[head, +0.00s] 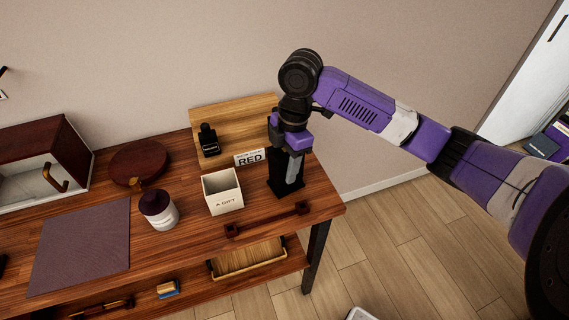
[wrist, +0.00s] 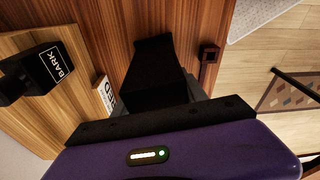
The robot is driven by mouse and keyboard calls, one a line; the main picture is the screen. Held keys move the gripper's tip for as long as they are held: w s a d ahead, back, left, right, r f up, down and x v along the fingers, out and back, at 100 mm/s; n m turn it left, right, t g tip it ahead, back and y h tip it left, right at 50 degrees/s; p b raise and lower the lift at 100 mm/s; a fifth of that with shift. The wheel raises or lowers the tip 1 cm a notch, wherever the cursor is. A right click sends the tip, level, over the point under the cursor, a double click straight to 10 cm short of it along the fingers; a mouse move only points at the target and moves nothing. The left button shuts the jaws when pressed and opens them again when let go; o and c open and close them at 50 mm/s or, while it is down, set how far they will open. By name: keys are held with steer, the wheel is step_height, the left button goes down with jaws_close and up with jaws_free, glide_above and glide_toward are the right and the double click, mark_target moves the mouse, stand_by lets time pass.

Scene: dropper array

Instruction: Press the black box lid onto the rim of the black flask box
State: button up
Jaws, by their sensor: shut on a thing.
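My gripper (head: 291,172) points down at the right part of the table. It is shut on a dark piece that I take as the black box lid (wrist: 152,92); in the wrist view it fills the space between the jaws. The black flask box (head: 288,191) stands upright on the table directly under the gripper and shows beyond the lid in the wrist view (wrist: 154,48). Lid and box look in line, black against black. The seam is hidden, so I cannot tell whether the lid is seated or at the rim. A grey finger covers part of the front.
A white open gift box (head: 222,192) and a RED card (head: 249,157) stand just left. A black bottle (head: 209,142) stands before a wooden board (head: 235,117). A jar (head: 160,212) and a purple mat (head: 82,245) are farther left. The table's right edge is close.

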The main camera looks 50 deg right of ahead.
steer(key=shift+f, duration=0.3)
steer(key=o, duration=1.4)
